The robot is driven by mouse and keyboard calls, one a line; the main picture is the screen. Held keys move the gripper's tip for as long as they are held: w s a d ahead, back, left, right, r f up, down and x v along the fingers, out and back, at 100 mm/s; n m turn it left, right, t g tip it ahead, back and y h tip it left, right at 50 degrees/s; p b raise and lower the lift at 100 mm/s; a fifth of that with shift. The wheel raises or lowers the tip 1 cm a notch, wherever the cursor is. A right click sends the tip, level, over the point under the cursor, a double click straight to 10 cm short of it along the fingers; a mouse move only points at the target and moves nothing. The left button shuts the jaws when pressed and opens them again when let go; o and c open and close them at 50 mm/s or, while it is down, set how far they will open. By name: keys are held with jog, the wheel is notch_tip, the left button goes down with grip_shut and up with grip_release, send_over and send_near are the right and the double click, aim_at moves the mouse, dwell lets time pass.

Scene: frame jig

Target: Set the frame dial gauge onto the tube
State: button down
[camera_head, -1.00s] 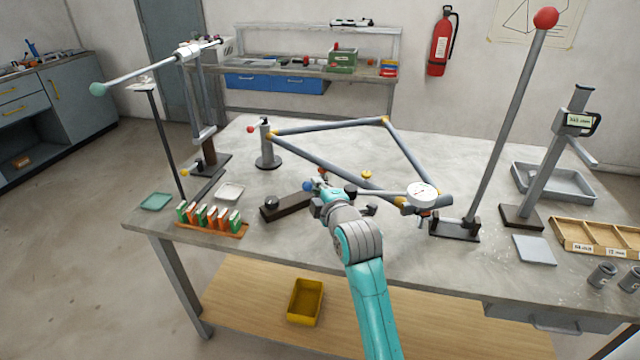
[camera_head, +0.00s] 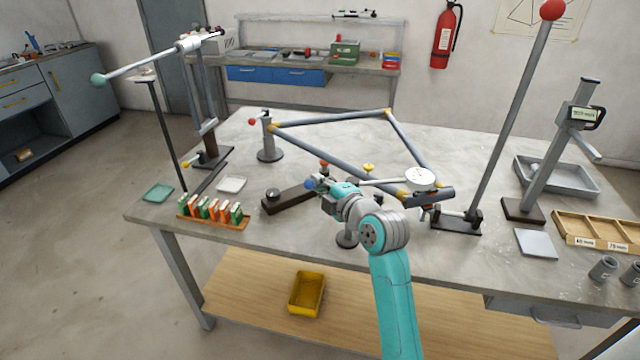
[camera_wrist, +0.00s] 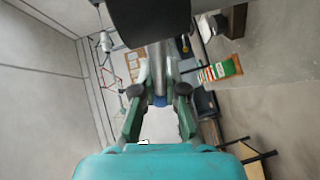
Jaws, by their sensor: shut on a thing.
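The dial gauge has a round white face (camera_head: 420,178) and a pale rod (camera_head: 385,182) reaching left to my gripper (camera_head: 328,188). The tube frame (camera_head: 335,155) lies raised over the table, grey with yellow joints. The gauge face is beside the frame's right-hand corner, near a thick grey tube (camera_head: 432,196); I cannot tell whether they touch. In the wrist view my gripper (camera_wrist: 160,98) has its green fingers on either side of a grey piece with a blue end (camera_wrist: 159,101). It seems part of the gauge. A dark shape (camera_wrist: 150,18) hides much above it.
A tall post with a red ball (camera_head: 552,9) stands right of the frame. A round-based stand (camera_head: 347,239) is under my wrist. A dark block (camera_head: 290,197), a rack of coloured pieces (camera_head: 213,217) and a white dish (camera_head: 231,184) are left. A height stand (camera_head: 560,140) is at right.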

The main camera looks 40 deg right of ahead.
jog(key=c, duration=1.2)
grip_release()
jog(key=shift+a+r, duration=0.15)
jog(key=shift+a, duration=0.35)
jog(key=shift+s+d, duration=0.15)
jog(key=s+a+r, duration=0.1)
jog(key=s, duration=1)
jog(key=shift+s+r, duration=0.3)
jog(key=shift+s, duration=0.05)
jog(key=shift+a, duration=0.15)
